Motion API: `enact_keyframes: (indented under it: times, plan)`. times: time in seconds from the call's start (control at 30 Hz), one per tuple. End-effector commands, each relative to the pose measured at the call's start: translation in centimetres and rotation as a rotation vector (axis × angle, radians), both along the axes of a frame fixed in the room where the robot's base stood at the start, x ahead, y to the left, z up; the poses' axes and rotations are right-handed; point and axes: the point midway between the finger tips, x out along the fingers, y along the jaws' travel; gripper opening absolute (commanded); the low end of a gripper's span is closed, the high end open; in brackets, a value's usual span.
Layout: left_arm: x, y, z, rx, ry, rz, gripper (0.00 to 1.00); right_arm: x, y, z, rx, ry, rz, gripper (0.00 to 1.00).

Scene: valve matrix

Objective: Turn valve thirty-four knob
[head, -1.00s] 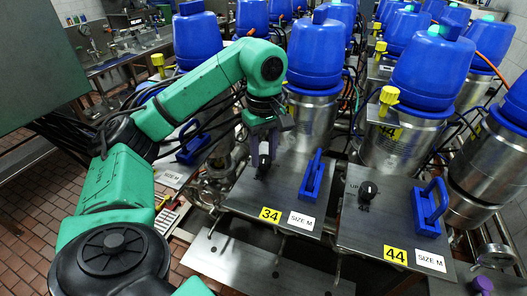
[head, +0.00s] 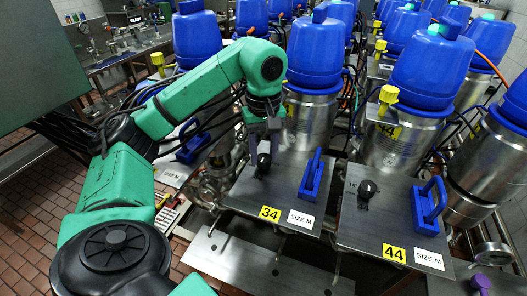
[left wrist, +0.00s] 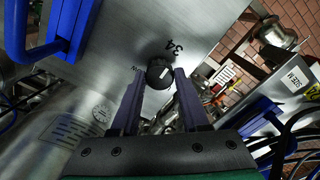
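The valve thirty-four knob (head: 263,161) is a round black knob on the steel plate (head: 240,195) with the yellow 34 label (head: 270,214). In the left wrist view the knob (left wrist: 159,73) shows a pale pointer mark, with "34" printed beside it. My left gripper (head: 262,150) is over the knob, pointing down at the plate. Its two purple fingers (left wrist: 159,80) stand on either side of the knob, with narrow gaps seen between them and it. The left gripper looks open. My right gripper is not in view.
A blue handle (head: 313,176) stands on the same plate to the right of the knob. The neighbouring plate has a black knob (head: 367,189), a blue handle (head: 430,205) and a 44 label (head: 395,254). Blue-topped steel valve bodies (head: 315,55) stand behind, with hoses between them.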

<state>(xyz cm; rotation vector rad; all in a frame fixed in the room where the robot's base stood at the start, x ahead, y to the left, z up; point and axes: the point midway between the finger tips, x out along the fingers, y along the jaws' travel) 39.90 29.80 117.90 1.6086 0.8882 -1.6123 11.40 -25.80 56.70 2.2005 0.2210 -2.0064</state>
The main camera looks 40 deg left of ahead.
Motion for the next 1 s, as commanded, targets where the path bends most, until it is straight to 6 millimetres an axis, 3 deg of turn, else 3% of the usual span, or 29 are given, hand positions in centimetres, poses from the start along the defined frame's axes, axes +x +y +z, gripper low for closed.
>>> enact_keyframes:
  times: [0.03,0.07,0.47,0.57,0.83,0.87,1.0]
  plan:
    - [-0.1,-0.1,-0.3,0.001,0.009,-0.003,0.63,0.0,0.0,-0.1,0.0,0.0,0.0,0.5]
    - [-0.1,-0.1,-0.3,0.0,0.008,-0.003,0.74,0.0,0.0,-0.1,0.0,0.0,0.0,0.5]
    - [0.0,0.0,0.8,0.0,-0.001,0.001,0.74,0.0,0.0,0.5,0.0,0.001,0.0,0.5]
    - [0.1,0.0,2.7,0.0,-0.004,0.002,0.74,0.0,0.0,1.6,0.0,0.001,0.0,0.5]
    - [0.1,0.0,10.4,0.001,-0.003,0.001,0.74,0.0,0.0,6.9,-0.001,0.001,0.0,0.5]
    - [0.1,-0.1,10.1,0.002,-0.004,0.0,0.74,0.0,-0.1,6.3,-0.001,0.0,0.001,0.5]
    - [0.1,0.0,12.3,0.001,-0.004,0.001,0.74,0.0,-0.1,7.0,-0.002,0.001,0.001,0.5]
